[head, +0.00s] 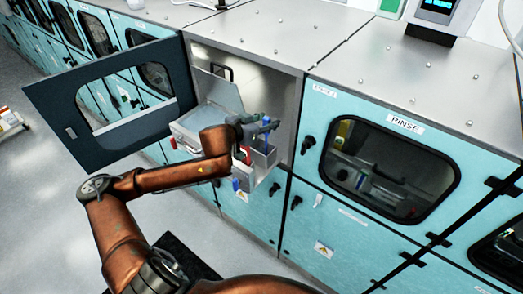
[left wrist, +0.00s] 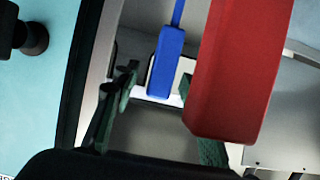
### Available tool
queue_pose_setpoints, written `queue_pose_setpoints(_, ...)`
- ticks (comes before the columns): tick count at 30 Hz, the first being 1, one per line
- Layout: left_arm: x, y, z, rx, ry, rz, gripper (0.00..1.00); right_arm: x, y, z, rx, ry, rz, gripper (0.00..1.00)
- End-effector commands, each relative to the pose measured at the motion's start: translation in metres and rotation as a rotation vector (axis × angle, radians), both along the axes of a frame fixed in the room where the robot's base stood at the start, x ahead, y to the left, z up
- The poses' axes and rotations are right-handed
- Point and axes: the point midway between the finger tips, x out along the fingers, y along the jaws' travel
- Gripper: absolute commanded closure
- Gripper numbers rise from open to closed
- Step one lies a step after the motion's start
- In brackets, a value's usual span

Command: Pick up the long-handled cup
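My left gripper (head: 262,130) reaches into the opened dip module (head: 290,90), by the right end of the bath inside. In the left wrist view its dark green fingers (left wrist: 160,115) stand apart. A blue handle-like block (left wrist: 167,62) with a thin blue stem shows between them, apparently farther off. A larger red block (left wrist: 235,70) hangs close to the camera and covers part of the right finger. I cannot tell which of these belongs to the long-handled cup; no cup bowl shows clearly. My right gripper is not in view.
The module's dark windowed door (head: 60,95) stands open to the left. A metal bath (head: 190,125) with a raised lid (head: 218,92) lies left of my gripper. The closed RINSE module (head: 390,165) is to the right. The steel counter top (head: 265,30) is above.

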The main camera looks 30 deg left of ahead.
Motion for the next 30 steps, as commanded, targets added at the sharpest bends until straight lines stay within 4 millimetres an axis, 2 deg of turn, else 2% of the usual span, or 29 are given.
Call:
queue_pose_setpoints(7,0.0007,-0.0003,-0.0007,0.0,0.0,0.0,0.62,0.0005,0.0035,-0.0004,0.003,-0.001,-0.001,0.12)
queue_pose_setpoints(23,0.0004,0.0,-0.0006,0.0,0.0,0.0,0.99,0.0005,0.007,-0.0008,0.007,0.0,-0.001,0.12)
queue_pose_setpoints(30,0.0006,-0.0001,0.0003,0.001,-0.001,0.0,1.0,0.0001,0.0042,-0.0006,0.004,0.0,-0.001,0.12)
